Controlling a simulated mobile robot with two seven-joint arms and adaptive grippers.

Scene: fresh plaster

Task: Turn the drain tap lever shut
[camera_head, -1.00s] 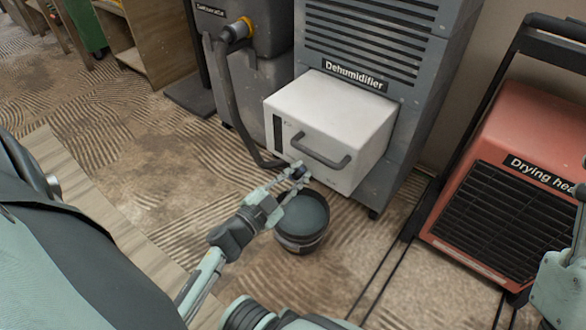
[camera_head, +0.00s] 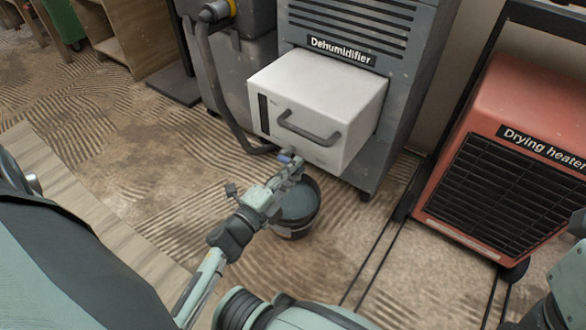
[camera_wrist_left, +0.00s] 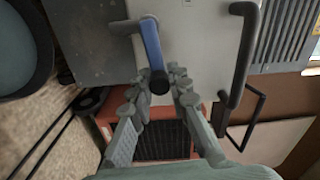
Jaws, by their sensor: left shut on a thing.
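The drain tap lever (camera_head: 286,157) is a small blue handle at the lower front of the white tank (camera_head: 305,95) on the dehumidifier. In the left wrist view the blue lever (camera_wrist_left: 152,42) runs down from the tap to a dark round end. My left gripper (camera_head: 291,166) is at the lever, and its fingers (camera_wrist_left: 159,88) are shut on its dark end. The gripper hides most of the tap in the head view. Only part of my right arm shows at the lower right, and its gripper is out of view.
A dark bucket (camera_head: 302,212) of greyish liquid stands on the floor beneath the tap. The grey dehumidifier (camera_head: 400,95) stands behind, with a hose (camera_head: 212,90) to its left. A red drying heater (camera_head: 500,200) is at the right. Ridged, dirty floor lies open at left.

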